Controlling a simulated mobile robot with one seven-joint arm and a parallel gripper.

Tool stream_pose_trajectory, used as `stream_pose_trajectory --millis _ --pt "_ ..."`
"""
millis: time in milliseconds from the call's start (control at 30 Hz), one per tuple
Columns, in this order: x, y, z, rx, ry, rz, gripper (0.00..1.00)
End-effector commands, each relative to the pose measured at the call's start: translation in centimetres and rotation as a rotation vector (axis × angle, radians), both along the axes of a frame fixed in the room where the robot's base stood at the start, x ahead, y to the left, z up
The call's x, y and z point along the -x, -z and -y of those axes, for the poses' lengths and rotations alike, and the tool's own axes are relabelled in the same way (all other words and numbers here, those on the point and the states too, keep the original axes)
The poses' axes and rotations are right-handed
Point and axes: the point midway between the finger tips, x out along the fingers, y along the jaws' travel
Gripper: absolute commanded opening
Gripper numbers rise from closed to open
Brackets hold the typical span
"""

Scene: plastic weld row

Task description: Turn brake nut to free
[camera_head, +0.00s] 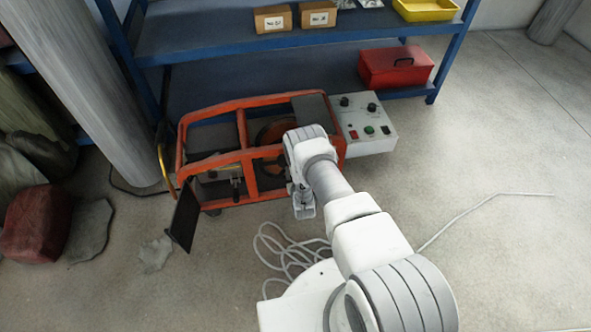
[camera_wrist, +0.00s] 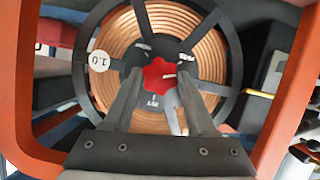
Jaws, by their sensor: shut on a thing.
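The brake nut (camera_wrist: 159,75) is a red lobed knob at the hub of a wire spool in the wrist view. A pale pointer mark on it points to the right. Its black hub plate (camera_wrist: 145,52) has small white lettering too small to read surely. Copper-coloured wire (camera_wrist: 180,22) is wound on the black-spoked spool behind it. My gripper (camera_wrist: 160,80) has one finger on each side of the nut and is shut on it. In the head view my arm hides the nut; part of the spool (camera_head: 272,131) shows inside the orange-framed machine (camera_head: 243,155).
The orange frame bars surround the spool closely in the wrist view. A grey control box (camera_head: 365,125) is at the machine's right. A blue shelf (camera_head: 290,45) stands behind, with a red toolbox (camera_head: 395,67). Loose cable (camera_head: 285,250) lies on the floor. Floor at right is mostly clear.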

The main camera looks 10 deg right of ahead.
Motion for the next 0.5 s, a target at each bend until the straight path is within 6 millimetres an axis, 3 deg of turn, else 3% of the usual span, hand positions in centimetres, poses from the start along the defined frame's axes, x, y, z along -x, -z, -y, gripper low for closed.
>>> stream_pose_trajectory --millis 500 --pt "0.0 0.14 -0.37 0.366 -0.002 0.001 0.01"
